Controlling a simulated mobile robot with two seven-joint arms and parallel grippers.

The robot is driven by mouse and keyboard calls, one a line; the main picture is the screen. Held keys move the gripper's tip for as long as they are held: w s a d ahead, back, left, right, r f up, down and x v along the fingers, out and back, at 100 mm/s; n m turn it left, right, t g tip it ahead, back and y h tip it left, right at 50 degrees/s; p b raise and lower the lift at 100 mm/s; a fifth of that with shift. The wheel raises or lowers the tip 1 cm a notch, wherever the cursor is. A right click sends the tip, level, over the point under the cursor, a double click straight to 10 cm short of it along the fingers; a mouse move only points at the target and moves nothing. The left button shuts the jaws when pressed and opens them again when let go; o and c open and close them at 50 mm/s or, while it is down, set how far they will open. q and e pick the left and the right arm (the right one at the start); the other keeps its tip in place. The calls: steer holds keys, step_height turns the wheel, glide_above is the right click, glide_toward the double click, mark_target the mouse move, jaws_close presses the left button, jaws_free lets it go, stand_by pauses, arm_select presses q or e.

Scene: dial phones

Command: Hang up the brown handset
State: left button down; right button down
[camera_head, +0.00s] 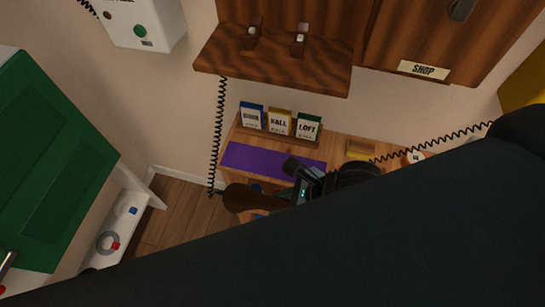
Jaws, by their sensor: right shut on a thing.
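The brown handset (246,198) is below the wooden wall shelf, with one rounded end showing at the left of my right gripper. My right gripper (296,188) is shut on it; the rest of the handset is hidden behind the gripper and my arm. A black coiled cord (219,130) hangs from the shelf's left end down to near the handset's left end. The wooden cradle shelf (330,78) above carries two upright prongs (254,36) with nothing resting on them. My left gripper is not in view.
A wooden counter below holds a purple mat (262,160) and several labelled cards (279,122). A "SHOP" sign (424,70) is on the wooden panel at upper right. Another coiled cord (440,143) runs at right. A green board (50,150) stands at left. My dark arm covers the lower right.

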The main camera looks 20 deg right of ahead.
steer(key=w+d, duration=0.1)
steer(key=w, duration=0.7)
steer(key=w+d+f, duration=0.1)
steer(key=w, duration=0.3)
steer(key=shift+w+d, duration=0.2)
steer(key=shift+d, duration=0.15)
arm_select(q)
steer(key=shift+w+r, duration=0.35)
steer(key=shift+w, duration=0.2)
arm_select(e)
steer(key=shift+w+d+f, duration=0.1)
steer(key=shift+w+d, duration=0.05)
steer(key=shift+w, duration=0.5)
steer(key=shift+w+d+f, duration=0.1)
steer(key=shift+w+f, duration=0.25)
steer(key=shift+f, duration=0.2)
steer(key=shift+w+d+f, duration=0.1)
steer(key=shift+w+f, duration=0.25)
steer(key=shift+f, duration=0.2)
steer(key=shift+f+p, duration=0.3)
steer(key=shift+p, duration=0.1)
steer(key=shift+f, duration=0.35)
steer(key=c, duration=1.1)
jaws_free()
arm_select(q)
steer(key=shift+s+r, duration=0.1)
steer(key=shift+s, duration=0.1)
